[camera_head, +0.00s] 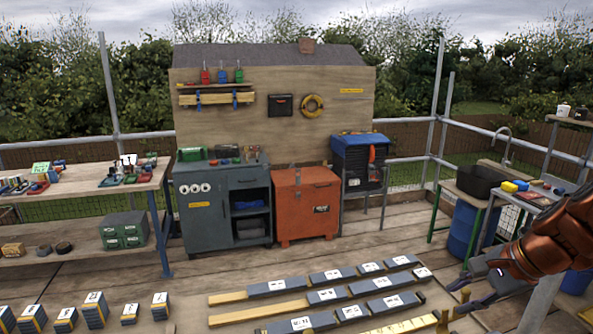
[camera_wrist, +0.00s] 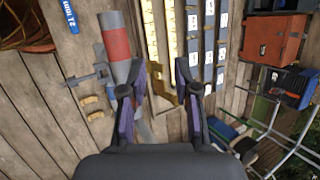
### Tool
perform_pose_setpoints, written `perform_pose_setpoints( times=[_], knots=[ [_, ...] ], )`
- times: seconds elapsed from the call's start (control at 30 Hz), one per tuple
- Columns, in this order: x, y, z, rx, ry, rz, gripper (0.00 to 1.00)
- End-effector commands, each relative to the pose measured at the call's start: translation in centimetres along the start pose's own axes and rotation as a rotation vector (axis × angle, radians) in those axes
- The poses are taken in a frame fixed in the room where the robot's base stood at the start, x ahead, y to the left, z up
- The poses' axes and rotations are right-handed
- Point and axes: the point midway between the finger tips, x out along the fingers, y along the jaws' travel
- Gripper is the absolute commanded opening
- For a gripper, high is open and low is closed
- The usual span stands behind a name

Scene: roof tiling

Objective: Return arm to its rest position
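My arm, dark with orange-brown parts, comes in from the right edge of the head view. My gripper (camera_head: 460,297) is above the deck near the right end of the tile rows. In the wrist view my gripper (camera_wrist: 158,92) points down with its two dark fingers spread wide apart. It is open, and I see nothing held between the fingers. Grey labelled tiles (camera_head: 327,296) lie in rows along wooden battens (camera_head: 258,312). The tile rows also show in the wrist view (camera_wrist: 209,55), beyond the fingers.
A grey cabinet (camera_head: 226,212), an orange chest (camera_head: 307,209) and a blue-topped tool stand (camera_head: 358,160) stand at the back. A workbench (camera_head: 90,190) is at left. A blue barrel (camera_head: 463,228) and a side table are at right. Tile stacks (camera_head: 95,310) sit at front left.

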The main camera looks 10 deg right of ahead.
Motion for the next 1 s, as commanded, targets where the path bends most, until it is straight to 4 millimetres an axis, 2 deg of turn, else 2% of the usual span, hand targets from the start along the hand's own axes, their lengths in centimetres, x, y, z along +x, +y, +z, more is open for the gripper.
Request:
perform_pose_setpoints(
  times=[0.03,0.1,0.27,0.5,0.8,1.0],
  knots=[
    [1.0,0.2,1.7,-0.055,-0.014,0.031,0.31],
    [2.1,0.7,3.5,-0.125,-0.029,0.073,0.31],
    [4.3,2.3,7.5,-0.289,-0.061,0.165,0.31],
    [6.6,5.7,12.5,-0.537,-0.109,0.297,0.31],
    [8.3,11.1,17.0,-0.848,-0.164,0.452,0.31],
    [8.7,14.8,18.8,-1.055,-0.199,0.547,0.31]
  ],
)
